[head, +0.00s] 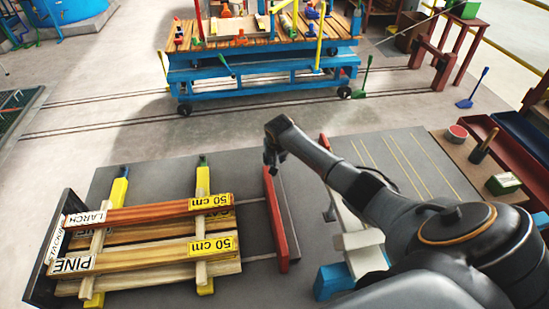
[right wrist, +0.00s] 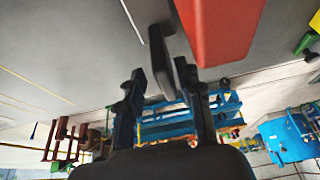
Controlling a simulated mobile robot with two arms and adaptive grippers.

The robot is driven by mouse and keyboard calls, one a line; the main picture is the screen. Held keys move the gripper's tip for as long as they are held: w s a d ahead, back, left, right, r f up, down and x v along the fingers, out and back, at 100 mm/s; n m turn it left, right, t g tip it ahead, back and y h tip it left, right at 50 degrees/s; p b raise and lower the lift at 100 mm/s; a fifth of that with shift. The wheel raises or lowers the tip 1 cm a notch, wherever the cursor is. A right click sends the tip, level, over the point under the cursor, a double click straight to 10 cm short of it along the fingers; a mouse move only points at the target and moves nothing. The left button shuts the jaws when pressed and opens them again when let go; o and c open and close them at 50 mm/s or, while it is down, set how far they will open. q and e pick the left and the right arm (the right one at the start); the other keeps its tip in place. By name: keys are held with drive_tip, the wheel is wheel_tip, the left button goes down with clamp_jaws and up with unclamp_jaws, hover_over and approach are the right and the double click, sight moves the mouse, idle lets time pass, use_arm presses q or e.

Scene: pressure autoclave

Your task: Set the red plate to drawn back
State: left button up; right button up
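The red plate (head: 281,215) stands on edge across the grey bed, to the right of the stacked boards, with a grey slab along its right side. Thin rods run from its left face toward the stack. My right gripper (head: 272,156) is at the far end of the plate. In the right wrist view the red plate (right wrist: 218,28) is just beyond the fingertips of my right gripper (right wrist: 174,68). Whether a pad touches the plate is unclear. My left gripper is not in view.
Labelled boards (head: 150,240) lie on yellow bearers left of the plate. My right arm hides part of the bed and a pale frame (head: 355,240) on the right. A blue trolley (head: 262,75) stands behind, across open floor.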

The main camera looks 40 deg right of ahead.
drive_tip(key=shift+a+r, duration=0.2)
drive_tip(key=shift+r, duration=0.2)
drive_tip(key=v, duration=1.1)
drive_tip(key=shift+s+d, duration=0.2)
drive_tip(key=shift+s, duration=0.05)
